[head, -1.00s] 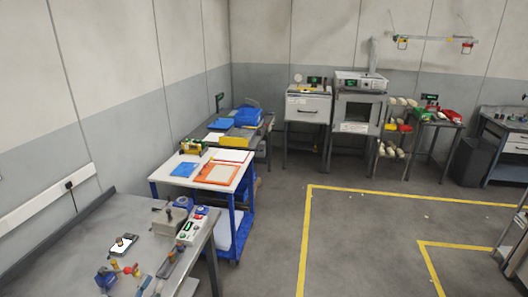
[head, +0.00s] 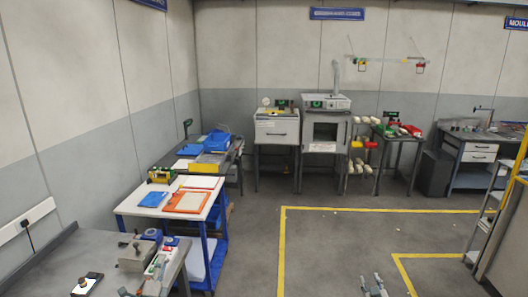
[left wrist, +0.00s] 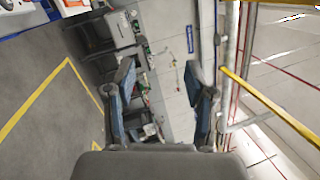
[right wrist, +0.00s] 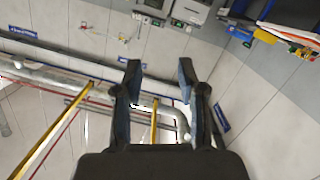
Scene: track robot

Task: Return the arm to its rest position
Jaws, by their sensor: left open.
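My left gripper (left wrist: 162,78) shows in the left wrist view with its two fingers wide apart and nothing between them. My right gripper (right wrist: 159,72) shows in the right wrist view, also with its fingers apart and empty. In the head view, grey finger-like tips (head: 374,286) show at the bottom edge, over the open floor. Which gripper they belong to is hard to tell. The arms themselves are out of sight below the head view. Neither gripper touches anything in view.
A grey workbench (head: 50,262) with tools stands at the lower left. Behind it is a blue cart (head: 134,206) with a white top. A grey oven (head: 323,132) stands at the back. A ladder-like frame (head: 496,190) stands at the right. The marked floor (head: 335,240) is clear.

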